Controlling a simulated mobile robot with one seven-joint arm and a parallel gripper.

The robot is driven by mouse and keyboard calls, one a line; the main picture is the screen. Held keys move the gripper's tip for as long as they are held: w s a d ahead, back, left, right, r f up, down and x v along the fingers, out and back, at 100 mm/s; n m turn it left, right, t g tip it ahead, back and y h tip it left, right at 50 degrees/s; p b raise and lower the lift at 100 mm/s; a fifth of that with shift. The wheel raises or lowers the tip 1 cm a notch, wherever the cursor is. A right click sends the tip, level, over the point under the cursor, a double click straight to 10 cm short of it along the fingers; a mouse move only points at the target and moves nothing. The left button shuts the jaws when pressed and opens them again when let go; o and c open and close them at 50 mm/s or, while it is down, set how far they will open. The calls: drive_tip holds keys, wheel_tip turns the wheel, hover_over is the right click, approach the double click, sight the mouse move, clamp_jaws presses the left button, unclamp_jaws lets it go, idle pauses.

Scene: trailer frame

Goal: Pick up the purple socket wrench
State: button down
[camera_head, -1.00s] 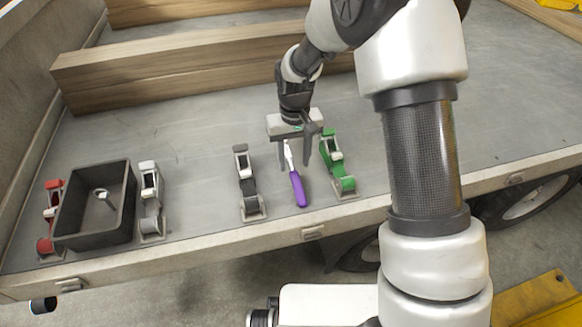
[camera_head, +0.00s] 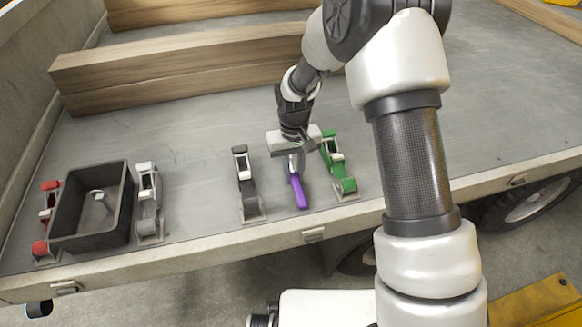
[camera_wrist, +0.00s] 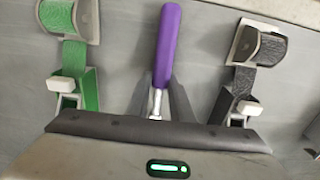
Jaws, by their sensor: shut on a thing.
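The purple socket wrench (camera_head: 299,192) lies on the grey trailer bed between the dark grey strap ratchet and the green one. Its purple handle points toward the bed's front edge, and it also shows in the wrist view (camera_wrist: 167,45). My gripper (camera_head: 296,166) is down at the bed and shut on the wrench's metal shaft (camera_wrist: 156,102). The wrench's head end is hidden by the gripper in both views. I cannot tell whether the wrench is clear of the bed.
A green ratchet (camera_head: 339,168) stands close on the right and a dark grey one (camera_head: 247,187) on the left. Farther left are a white ratchet (camera_head: 148,200), a black tray (camera_head: 70,238) holding a metal part, and a red ratchet (camera_head: 42,248). A wooden beam (camera_head: 180,78) lies behind.

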sight(293, 172)
wheel_tip(293, 172, up, 10)
drive_tip(key=shift+r+p, duration=0.1)
drive_tip(key=shift+p, duration=1.1)
drive_tip(key=c, duration=2.1)
unclamp_jaws()
clamp_jaws()
